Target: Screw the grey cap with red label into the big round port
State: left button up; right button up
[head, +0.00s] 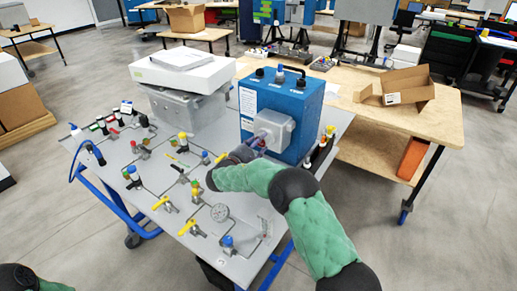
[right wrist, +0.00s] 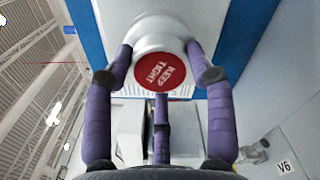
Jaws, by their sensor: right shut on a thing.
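The grey cap (right wrist: 158,38) with its round red "KEEP TIGHT" label (right wrist: 164,75) faces the right wrist camera. My right gripper (right wrist: 159,62) is shut on it, with purple fingers on either side and a third below. In the head view the right gripper (head: 263,138) is at the light grey housing (head: 283,126) on the front of the blue analyser (head: 300,98). The gripper hides the cap there. The big round port is hidden behind the cap, and I cannot tell whether they touch. My left gripper is out of view.
A white box (head: 180,72) lies on a grey case (head: 185,106) behind. An open cardboard box (head: 405,86) stands on the wooden table at right.

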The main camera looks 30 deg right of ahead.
jog(key=m+b, duration=0.1)
jog(key=m, duration=0.4)
jog(key=m+b, duration=0.2)
jog(key=m, duration=0.4)
jog(key=m+b, duration=0.2)
jog(key=m, duration=0.4)
jog(key=shift+d+r, duration=0.1)
jog(key=shift+r, duration=0.15)
jog(key=m, duration=0.3)
jog(key=shift+r+m, duration=0.1)
jog(key=shift+m, duration=0.3)
grip_shut()
jog(key=o, duration=1.5)
grip_release()
jog(key=shift+o, duration=0.2)
jog(key=shift+s+f, duration=0.1)
jog(key=shift+f, duration=0.15)
jog(key=v, duration=0.7)
